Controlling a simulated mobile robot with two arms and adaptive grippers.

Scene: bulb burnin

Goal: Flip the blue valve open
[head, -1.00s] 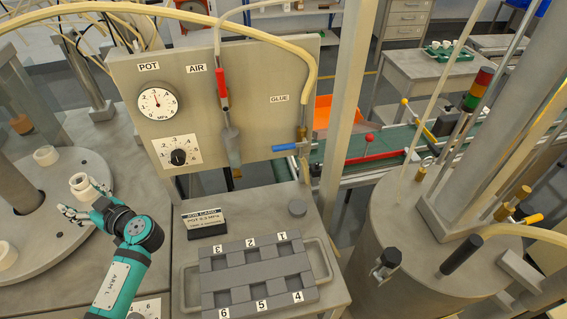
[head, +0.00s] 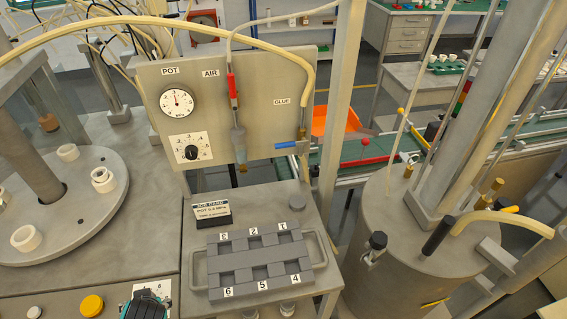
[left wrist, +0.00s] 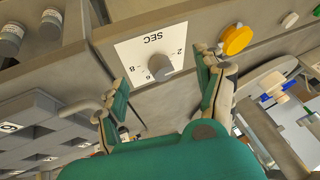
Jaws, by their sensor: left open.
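The blue valve (head: 287,145) is a small blue lever under the GLUE label, on the grey panel's right side. Its handle points left, crosswise to the vertical glue line (head: 304,125). My left gripper (head: 148,300) is at the bottom edge of the head view, partly cut off, well below and left of the valve. In the left wrist view my left gripper (left wrist: 160,70) is open and empty, its fingers on either side of the SEC knob (left wrist: 158,67). I cannot tell whether they touch it. My right gripper is not in view.
A red-handled AIR valve (head: 232,86) hangs left of the blue one. The numbered grey tray (head: 262,263) and job card (head: 212,209) stand below the panel. A turntable (head: 65,225) with white cups is left; a large grey tank (head: 400,245) is right.

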